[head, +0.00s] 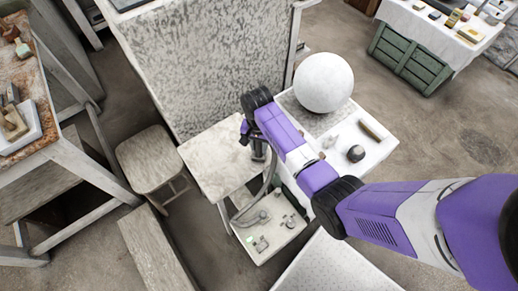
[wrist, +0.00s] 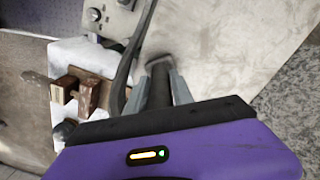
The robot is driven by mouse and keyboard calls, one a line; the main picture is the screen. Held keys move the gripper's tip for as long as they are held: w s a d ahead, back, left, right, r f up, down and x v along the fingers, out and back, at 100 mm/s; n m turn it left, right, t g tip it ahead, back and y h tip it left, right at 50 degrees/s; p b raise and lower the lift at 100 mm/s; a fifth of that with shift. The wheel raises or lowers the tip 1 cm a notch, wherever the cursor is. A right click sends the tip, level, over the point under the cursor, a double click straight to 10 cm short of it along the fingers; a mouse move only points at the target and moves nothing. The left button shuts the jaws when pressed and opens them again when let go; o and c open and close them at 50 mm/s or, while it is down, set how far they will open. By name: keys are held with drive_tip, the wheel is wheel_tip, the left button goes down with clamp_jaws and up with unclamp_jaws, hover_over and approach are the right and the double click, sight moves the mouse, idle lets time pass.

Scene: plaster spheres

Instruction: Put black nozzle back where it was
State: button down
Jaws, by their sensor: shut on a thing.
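The black nozzle (wrist: 160,88) shows in the wrist view as a dark upright cylinder between my two grey fingers. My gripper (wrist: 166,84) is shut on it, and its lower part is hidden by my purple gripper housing. In the head view my gripper (head: 257,152) is by the right edge of a pale mottled tabletop (head: 215,158), partly hidden by my own arm. A dark hose (wrist: 133,60) curves past the left finger in the wrist view. In the head view the hose (head: 268,180) runs down towards a white unit (head: 265,232) with small fittings.
A large white sphere (head: 323,82) stands on a white table (head: 378,150) with a dark round object (head: 356,153) behind my arm. A tall mottled panel (head: 205,60) rises behind the tabletop. A stool (head: 148,158) stands left. A wooden clamp-like piece (wrist: 78,92) shows in the wrist view.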

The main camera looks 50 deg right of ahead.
drive_tip(key=shift+f, duration=0.1)
drive_tip(key=c, duration=1.1)
unclamp_jaws()
